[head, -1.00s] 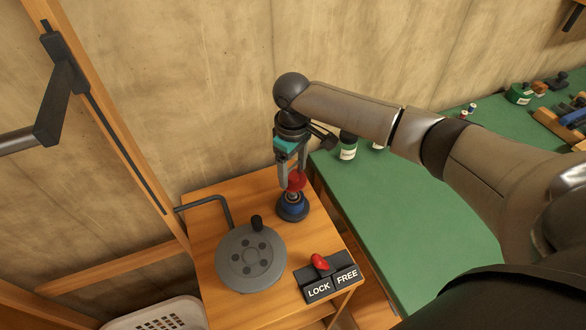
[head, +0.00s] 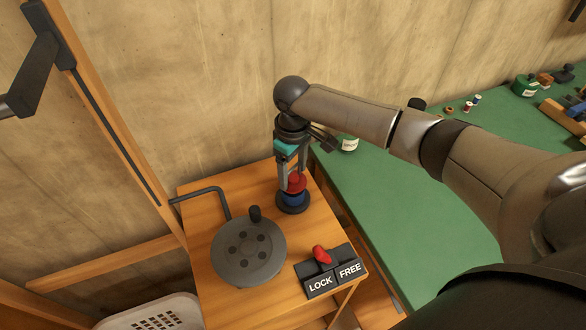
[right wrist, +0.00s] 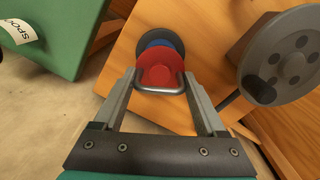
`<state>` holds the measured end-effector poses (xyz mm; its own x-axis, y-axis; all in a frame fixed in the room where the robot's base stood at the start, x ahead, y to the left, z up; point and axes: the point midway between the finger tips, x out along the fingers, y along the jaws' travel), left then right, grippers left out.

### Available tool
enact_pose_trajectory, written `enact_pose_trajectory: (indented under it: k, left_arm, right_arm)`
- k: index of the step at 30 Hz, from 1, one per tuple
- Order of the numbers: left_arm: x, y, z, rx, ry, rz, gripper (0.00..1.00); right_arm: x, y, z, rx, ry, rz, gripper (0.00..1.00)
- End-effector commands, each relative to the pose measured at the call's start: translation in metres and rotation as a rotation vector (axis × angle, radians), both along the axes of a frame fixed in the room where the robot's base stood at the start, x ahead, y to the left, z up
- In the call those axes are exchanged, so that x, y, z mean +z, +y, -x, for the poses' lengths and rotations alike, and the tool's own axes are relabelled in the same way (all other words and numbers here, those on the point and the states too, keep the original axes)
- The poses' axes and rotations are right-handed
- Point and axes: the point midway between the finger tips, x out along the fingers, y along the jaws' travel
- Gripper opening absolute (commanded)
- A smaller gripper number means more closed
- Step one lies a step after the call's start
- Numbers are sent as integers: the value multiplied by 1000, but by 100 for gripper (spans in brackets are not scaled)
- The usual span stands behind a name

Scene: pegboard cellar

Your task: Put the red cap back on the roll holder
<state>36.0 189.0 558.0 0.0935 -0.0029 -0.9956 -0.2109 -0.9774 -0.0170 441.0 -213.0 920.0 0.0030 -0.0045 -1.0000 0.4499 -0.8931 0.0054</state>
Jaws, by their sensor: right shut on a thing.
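The red cap (head: 297,183) is between the fingertips of my right gripper (head: 290,187), which is shut on it. The cap is directly above the blue roll (head: 293,199) on the dark round roll holder (head: 293,208), and I see no clear gap between cap and roll. In the right wrist view the red cap (right wrist: 158,58) is between the fingers, with a grey U-shaped bar across its near edge. The blue roll (right wrist: 160,41) shows behind it, partly hidden. My left gripper is not in view.
A grey disc with a black knob (head: 248,252) stands left of the holder on the wooden stand (head: 215,290). A LOCK/FREE switch (head: 333,272) with a red lever is at the front.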

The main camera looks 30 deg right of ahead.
Motion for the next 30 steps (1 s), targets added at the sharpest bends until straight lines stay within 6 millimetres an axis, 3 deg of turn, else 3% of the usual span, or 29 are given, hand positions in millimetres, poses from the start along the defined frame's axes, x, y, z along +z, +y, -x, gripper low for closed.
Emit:
enact_pose_trajectory:
  k: [30]
  left_arm:
    - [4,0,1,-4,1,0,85]
  right_arm:
    - [-9,1,0,0,0,0,21]
